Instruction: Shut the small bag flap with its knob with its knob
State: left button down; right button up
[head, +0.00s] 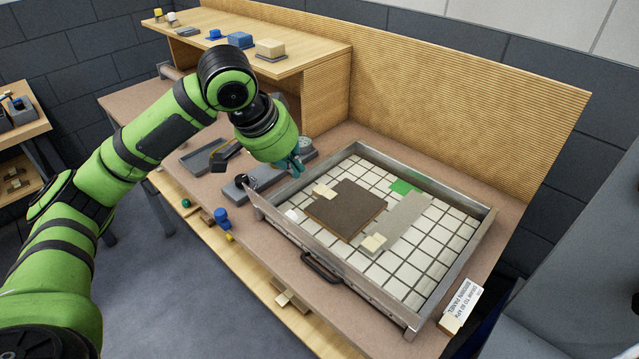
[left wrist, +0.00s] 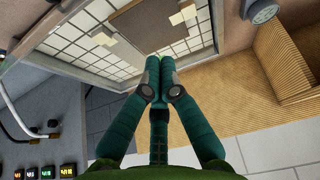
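A shallow metal frame (head: 482,232) with a white tiled bed stands on the bench. A long metal bar or flap runs along its front side, with a dark handle (head: 320,268) on it. A small dark round knob (head: 241,181) shows near the frame's left corner, beside a grey tray. I cannot tell for sure which piece is the small bag flap. My left gripper (head: 295,168) is above the frame's left end, apart from the knob. In the left wrist view its teal fingers (left wrist: 160,65) are together, with nothing seen between them. My right gripper is not in view.
A brown panel (head: 345,209) and a grey sheet (head: 402,222) lie on the tiled bed, with small pale blocks on them. A round gauge (head: 305,144) stands behind my left gripper. A ribbed wooden wall (head: 450,105) closes the back. A blue knob (head: 221,217) is at the front edge.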

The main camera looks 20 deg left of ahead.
pick_arm(q)
jog(key=p+x, duration=0.1)
jog(key=x, duration=0.7)
jog(key=shift+f, duration=0.25)
jog(key=shift+w+f, duration=0.2)
jog(key=shift+f, duration=0.35)
jog(key=s, duration=0.1)
jog(key=s+a+p, duration=0.1)
jog(key=s, duration=0.1)
jog(key=shift+s+f, duration=0.1)
jog(key=shift+s, duration=0.1)
jog(key=shift+s+a, duration=0.1)
jog(key=shift+s, duration=0.15)
jog(key=shift+w+f, duration=0.1)
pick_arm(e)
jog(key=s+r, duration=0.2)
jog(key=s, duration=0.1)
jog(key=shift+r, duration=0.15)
